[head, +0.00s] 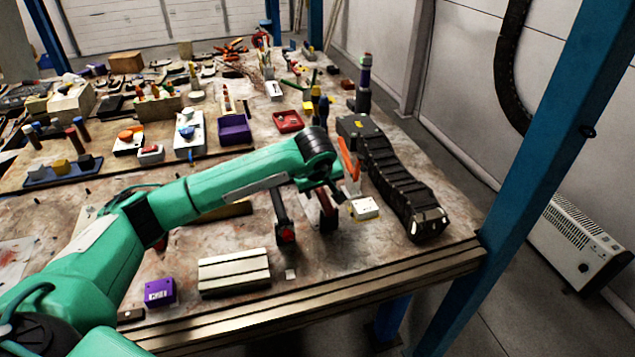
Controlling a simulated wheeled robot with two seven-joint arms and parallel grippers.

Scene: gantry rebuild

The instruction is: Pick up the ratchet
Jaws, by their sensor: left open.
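My left arm, green, comes in from the left and reaches over the front right part of the workbench (370,262). My left gripper (307,228) points down at the bench with its two dark fingers apart; it is open, and nothing clearly shows between them. I cannot pick out the ratchet for sure; it may be small, or hidden behind the arm and fingers. My right gripper is not in view.
A black cable chain (395,178) lies right of the gripper, with a small white box (364,208) between. A ribbed pale block (233,272) and a purple box (160,292) sit near the front edge. Tools clutter the back. A blue post (540,150) stands right.

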